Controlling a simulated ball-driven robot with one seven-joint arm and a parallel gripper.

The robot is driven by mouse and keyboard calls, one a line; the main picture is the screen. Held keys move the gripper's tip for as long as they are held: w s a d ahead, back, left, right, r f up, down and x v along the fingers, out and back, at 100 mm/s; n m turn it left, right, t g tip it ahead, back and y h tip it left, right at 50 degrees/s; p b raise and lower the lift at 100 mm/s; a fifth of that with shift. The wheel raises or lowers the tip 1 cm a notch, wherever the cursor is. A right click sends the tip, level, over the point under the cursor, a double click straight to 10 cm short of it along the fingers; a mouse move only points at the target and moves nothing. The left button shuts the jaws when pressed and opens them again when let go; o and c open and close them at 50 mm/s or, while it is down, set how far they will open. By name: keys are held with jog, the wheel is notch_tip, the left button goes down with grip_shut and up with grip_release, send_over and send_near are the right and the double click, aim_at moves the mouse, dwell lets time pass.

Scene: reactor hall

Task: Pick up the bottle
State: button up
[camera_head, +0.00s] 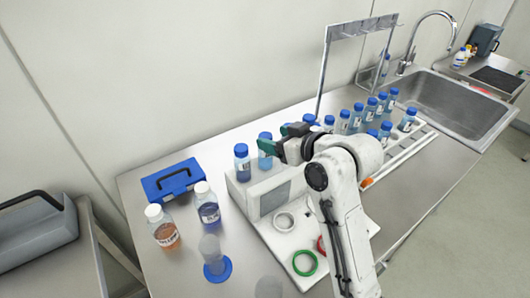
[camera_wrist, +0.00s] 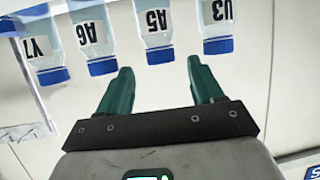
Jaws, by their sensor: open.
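No contact shows. Which bottle is meant cannot be told.
White-capped bottles (camera_head: 165,232) and a cylinder on a blue base (camera_head: 217,268) stand at front left. A blue case (camera_head: 172,181) lies behind them. A metal frame (camera_head: 322,75) rises behind the row. A sink (camera_head: 455,105) lies at right.

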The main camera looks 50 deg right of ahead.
aim_at(270, 138)
jog(key=p+x, duration=0.1)
jog(key=x, duration=0.4)
jog(key=shift+a+f, duration=0.1)
jog(key=shift+f, duration=0.1)
jog(key=shift+s, duration=0.1)
jog(key=c, duration=1.1)
